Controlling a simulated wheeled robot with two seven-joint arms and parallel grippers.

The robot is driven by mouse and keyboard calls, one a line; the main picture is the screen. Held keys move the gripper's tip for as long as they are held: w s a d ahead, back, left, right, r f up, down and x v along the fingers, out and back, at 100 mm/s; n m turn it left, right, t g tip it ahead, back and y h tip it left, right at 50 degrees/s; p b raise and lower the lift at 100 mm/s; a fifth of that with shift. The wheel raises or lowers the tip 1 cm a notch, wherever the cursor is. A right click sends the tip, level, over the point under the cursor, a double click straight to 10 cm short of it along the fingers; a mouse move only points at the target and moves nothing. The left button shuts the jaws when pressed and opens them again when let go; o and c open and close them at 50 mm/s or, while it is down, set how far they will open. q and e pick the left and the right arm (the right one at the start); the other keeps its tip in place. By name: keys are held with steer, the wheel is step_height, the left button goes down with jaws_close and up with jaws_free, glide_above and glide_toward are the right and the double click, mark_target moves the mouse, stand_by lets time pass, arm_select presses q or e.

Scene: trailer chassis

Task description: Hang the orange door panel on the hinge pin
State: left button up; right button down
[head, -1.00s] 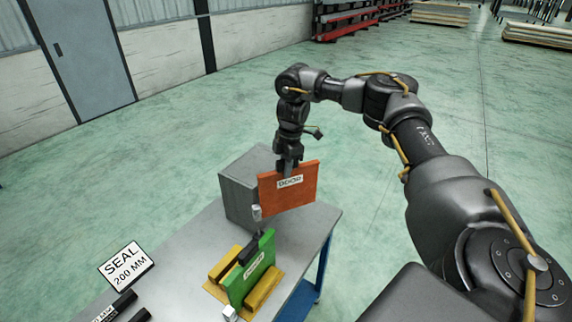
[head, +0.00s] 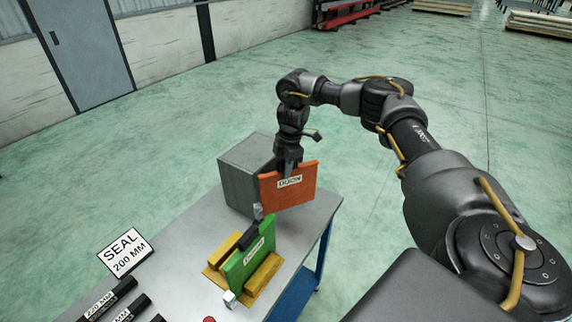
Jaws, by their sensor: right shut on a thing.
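The orange door panel (head: 288,191), with a white label, hangs upright under my right gripper (head: 288,164). The gripper is shut on its top edge. A small silver fitting (head: 257,211) shows at the panel's lower left corner. The panel is in front of the grey block (head: 238,184) and just behind the green panel (head: 248,264). The green panel stands between yellow blocks, with a silver fitting (head: 229,298) at its lower near corner. I cannot clearly make out the hinge pin; whether the orange panel touches anything is unclear. My left gripper is not in view.
The grey table (head: 180,268) carries a SEAL 200 MM sign (head: 126,251) and several black labelled bars (head: 112,297) at the lower left. A red round thing (head: 209,319) shows at the bottom edge. The floor beyond the table is open.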

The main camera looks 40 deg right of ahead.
steer(key=shift+f+b, duration=0.35)
steer(key=shift+f, duration=0.7)
steer(key=c, duration=1.2)
jaws_free()
steer(key=shift+r, duration=0.2)
steer(key=r, duration=0.7)
steer(key=d+r, duration=0.1)
steer(key=r, duration=0.2)
steer(key=shift+s+d+r, duration=0.1)
steer(key=shift+s+r, duration=0.05)
steer(key=shift+s, duration=0.05)
